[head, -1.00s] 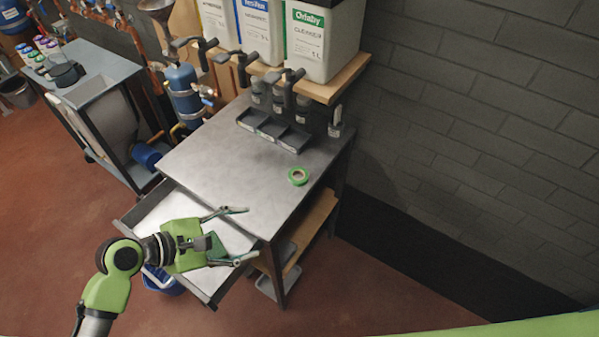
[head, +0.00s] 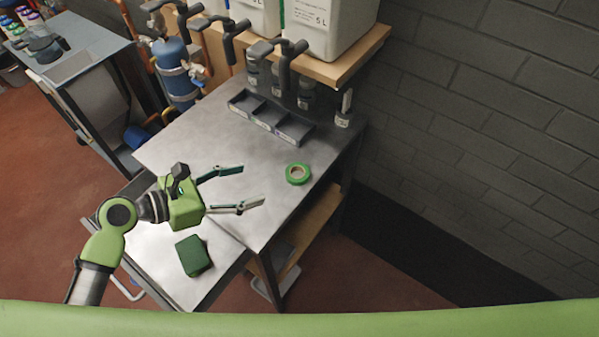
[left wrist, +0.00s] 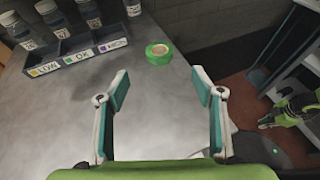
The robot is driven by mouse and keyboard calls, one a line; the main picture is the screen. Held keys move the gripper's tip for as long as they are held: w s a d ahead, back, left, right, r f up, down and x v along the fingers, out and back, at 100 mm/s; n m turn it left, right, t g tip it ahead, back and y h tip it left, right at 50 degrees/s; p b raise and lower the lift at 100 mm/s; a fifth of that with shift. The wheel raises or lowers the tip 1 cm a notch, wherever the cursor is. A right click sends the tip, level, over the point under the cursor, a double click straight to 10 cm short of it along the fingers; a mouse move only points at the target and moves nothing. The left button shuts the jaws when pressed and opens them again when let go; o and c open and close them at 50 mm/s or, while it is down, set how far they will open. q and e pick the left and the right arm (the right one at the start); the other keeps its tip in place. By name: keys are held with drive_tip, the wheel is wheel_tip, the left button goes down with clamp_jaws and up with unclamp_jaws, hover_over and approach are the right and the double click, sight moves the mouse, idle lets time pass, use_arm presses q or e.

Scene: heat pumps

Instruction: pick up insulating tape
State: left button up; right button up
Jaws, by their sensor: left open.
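A green roll of insulating tape (head: 298,173) lies flat on the grey metal tabletop (head: 215,130), near its right edge. It also shows in the left wrist view (left wrist: 158,53), beyond the fingertips and roughly between them. My left gripper (head: 252,187) is open and empty. It is over the table's front part, to the left of the tape and apart from it. In the left wrist view my left gripper (left wrist: 160,88) has its two fingers spread wide.
A labelled tray (head: 270,118) and several jars stand at the table's back, under a wooden shelf (head: 345,72) with large white containers. A brick wall (head: 480,110) rises to the right.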

use_arm(q)
drive_tip(key=p, duration=0.1)
approach(303, 171)
drive_tip(key=shift+w+d, duration=0.35)
drive_tip(key=shift+d, duration=0.3)
drive_tip(key=shift+w+d, duration=0.15)
drive_tip(key=shift+d, duration=0.15)
drive_tip(key=p+x, duration=0.1)
drive_tip(key=x, duration=0.3)
drive_tip(key=shift+w+d+f, duration=0.1)
drive_tip(key=shift+d+f, duration=0.05)
drive_tip(key=shift+f, duration=0.15)
drive_tip(key=shift+c, duration=0.3)
drive_tip(key=c, duration=1)
